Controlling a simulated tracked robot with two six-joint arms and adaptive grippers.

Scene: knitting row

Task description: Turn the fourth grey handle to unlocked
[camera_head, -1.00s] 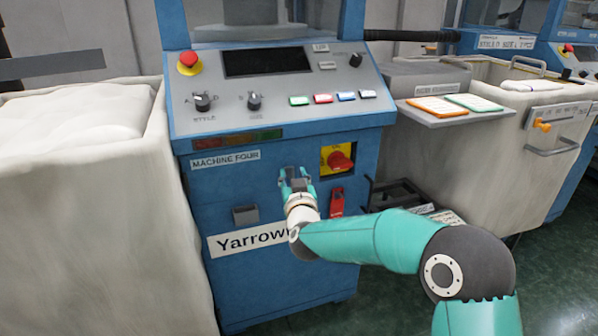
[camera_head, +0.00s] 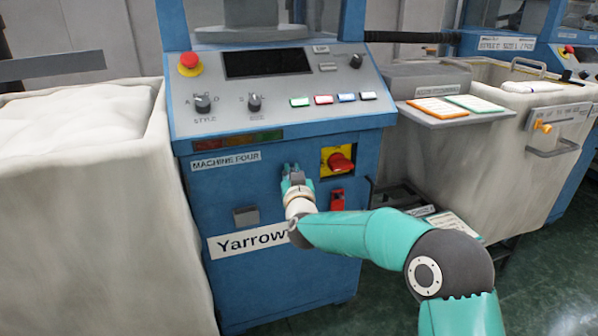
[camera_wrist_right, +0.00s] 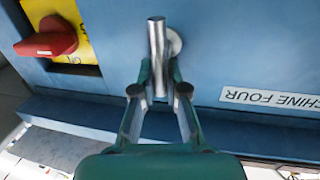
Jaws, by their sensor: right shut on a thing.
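My right gripper (camera_head: 292,178) is at the blue front panel of machine four (camera_head: 230,185). In the right wrist view the gripper (camera_wrist_right: 160,85) is shut on a grey metal handle (camera_wrist_right: 156,38), a round bar on a round mount on the panel. In the head view my gripper hides this handle. The label reading MACHINE FOUR (camera_head: 225,161) is to the left of the gripper; it also shows upside down in the right wrist view (camera_wrist_right: 268,99). My left gripper is not in view.
A red rotary switch on a yellow plate (camera_head: 338,161) is close to the right of my gripper, with a red part (camera_head: 337,199) below it. A control panel (camera_head: 280,90) slopes above. A pale fabric bin (camera_head: 90,220) stands left, another (camera_head: 500,150) right.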

